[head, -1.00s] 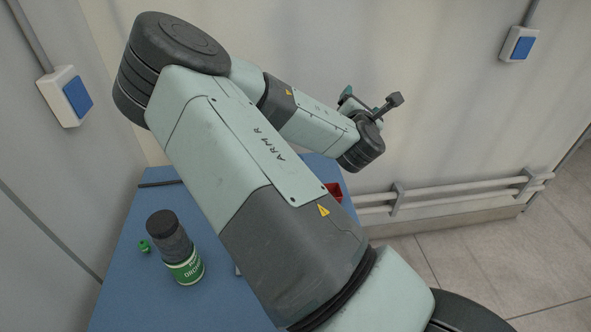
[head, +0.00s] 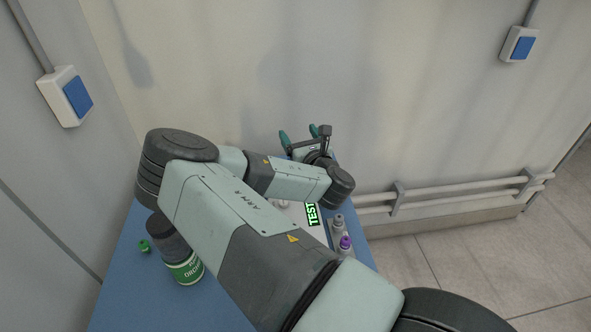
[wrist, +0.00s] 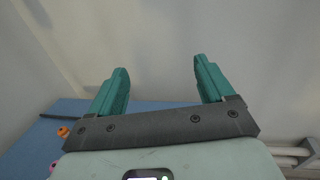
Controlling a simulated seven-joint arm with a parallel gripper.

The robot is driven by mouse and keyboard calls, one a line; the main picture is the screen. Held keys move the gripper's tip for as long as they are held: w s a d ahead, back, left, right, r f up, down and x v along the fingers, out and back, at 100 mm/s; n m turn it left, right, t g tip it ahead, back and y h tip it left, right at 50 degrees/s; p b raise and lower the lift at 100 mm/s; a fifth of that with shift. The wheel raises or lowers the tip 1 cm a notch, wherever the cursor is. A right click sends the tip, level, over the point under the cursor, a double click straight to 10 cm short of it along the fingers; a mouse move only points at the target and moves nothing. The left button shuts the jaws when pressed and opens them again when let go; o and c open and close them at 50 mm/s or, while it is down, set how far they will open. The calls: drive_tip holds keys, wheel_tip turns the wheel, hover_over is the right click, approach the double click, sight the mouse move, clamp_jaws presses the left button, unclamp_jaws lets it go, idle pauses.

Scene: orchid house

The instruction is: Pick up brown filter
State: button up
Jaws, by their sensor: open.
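I cannot make out a brown filter in either view; my arm covers much of the table. My gripper (head: 298,136) is raised at the far end of the table, with its teal fingers pointing up and toward the back wall. In the wrist view my gripper (wrist: 160,68) has its two fingers wide apart, with nothing between them but the pale wall behind.
A blue table (head: 120,300) holds a dark-lidded jar (head: 185,270) with a green label and a small green piece (head: 144,246). A green TEST label (head: 311,214) and a purple-capped bottle (head: 345,243) are at right. An orange piece (wrist: 63,131) shows in the wrist view.

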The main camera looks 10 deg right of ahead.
wheel_tip(320, 180, down, 12)
drive_tip(key=shift+f, duration=0.2)
drive_tip(key=shift+w+a+f, duration=0.1)
drive_tip(key=shift+w+f, duration=0.1)
drive_tip(key=shift+w, duration=0.25)
drive_tip(key=shift+w+a+f, duration=0.1)
drive_tip(key=shift+w+f, duration=0.1)
drive_tip(key=shift+w, duration=0.25)
drive_tip(key=shift+w+a, duration=0.15)
drive_tip(key=shift+w, duration=0.45)
drive_tip(key=c, duration=1.1)
